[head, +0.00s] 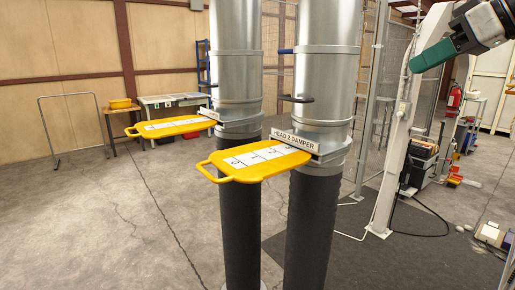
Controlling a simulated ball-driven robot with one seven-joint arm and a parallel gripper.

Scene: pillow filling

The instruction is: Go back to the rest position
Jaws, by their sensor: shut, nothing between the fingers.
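My gripper (416,66) is at the top right of the head view, at the end of my dark arm, which comes in from the right edge. Its green fingers point down and to the left. They are shut, with nothing held between them. The gripper is in the air, apart from the metal pipes and their yellow plates. The rest of my arm is cut off by the picture edge.
Two metal pipes (325,75) (235,60) with dark lower sleeves stand ahead. Yellow damper plates (222,173) (140,131) stick out leftward; the nearer pipe is labelled "HEAD 2 DAMPER". A white post (395,150) stands right. Open concrete floor (110,225) lies left.

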